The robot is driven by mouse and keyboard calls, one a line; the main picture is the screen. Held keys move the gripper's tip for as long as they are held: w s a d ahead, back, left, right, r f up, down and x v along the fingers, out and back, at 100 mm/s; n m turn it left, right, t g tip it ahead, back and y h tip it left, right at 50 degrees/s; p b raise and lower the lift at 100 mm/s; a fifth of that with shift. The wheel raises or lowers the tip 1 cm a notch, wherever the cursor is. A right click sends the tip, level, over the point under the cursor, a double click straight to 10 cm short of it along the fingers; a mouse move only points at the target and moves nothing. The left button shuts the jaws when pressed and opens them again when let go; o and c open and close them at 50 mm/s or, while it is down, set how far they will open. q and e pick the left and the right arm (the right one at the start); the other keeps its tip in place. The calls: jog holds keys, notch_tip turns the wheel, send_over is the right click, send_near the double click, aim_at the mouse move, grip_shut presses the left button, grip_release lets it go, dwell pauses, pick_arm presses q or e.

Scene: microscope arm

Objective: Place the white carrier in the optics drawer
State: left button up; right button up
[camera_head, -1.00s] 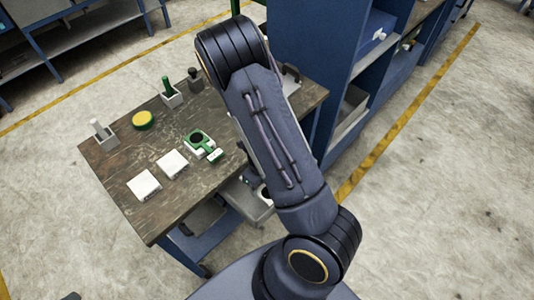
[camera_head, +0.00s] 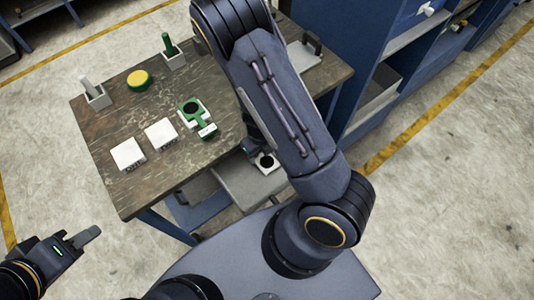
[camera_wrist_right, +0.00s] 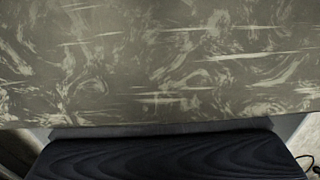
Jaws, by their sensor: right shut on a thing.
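The white carrier (camera_head: 267,161), a pale piece with a round dark opening, shows in the head view just below the table's front edge, partly behind my right arm. My right gripper (camera_head: 250,147) is shut on it; the arm hides most of the grip. The grey drawer (camera_head: 232,178) stands pulled out under the tabletop. The carrier appears over its right part; whether they touch cannot be told. My left gripper (camera_head: 88,236) is at the lower left, off the table, its finger opening unclear. Neither carrier nor fingertips can be made out in the right wrist view.
The worn table (camera_head: 110,175) bears two white boxes (camera_head: 128,154), a green-and-white carrier (camera_head: 197,114), a yellow disc (camera_head: 139,79), holders with upright handles (camera_head: 95,95) and a tray (camera_head: 304,55). A blue shelf (camera_head: 372,45) stands to the right. The floor at left is clear.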

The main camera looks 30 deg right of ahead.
jog(key=shift+d+f, duration=0.1)
jog(key=shift+f, duration=0.6)
jog(key=shift+r, duration=0.1)
jog(key=shift+a+r, duration=0.1)
jog(key=shift+a, duration=0.1)
pick_arm(q)
jog(key=shift+s+d+f, duration=0.15)
jog(key=shift+d+f, duration=0.2)
jog(key=shift+f, duration=0.2)
pick_arm(e)
jog(key=o, duration=1)
jog(key=shift+d, duration=0.1)
jog(key=shift+o, duration=0.2)
